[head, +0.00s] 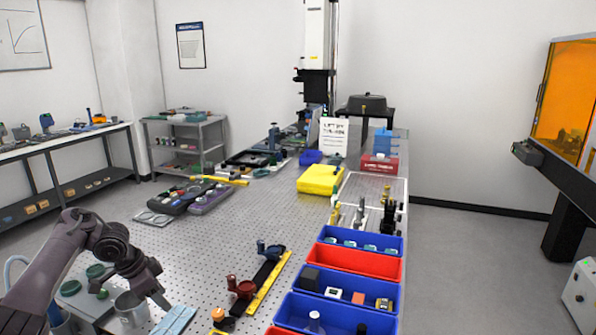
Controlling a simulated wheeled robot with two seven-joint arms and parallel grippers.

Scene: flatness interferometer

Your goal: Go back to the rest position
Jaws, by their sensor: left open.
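My left arm comes in from the lower left. Its gripper (150,292) is open and points down over the near left part of the perforated table (205,262). A grey metal cup (131,308) stands just below and beside the fingers in the picture. I cannot tell whether they touch it. I see nothing held between the fingers. My right gripper is not in view.
Blue and red bins (360,261) line the right side of the table. A rail with red and blue mounts (262,275) lies in the middle. A yellow case (320,179) and dark cases (187,196) sit further back. Grey floor (455,265) is clear at right.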

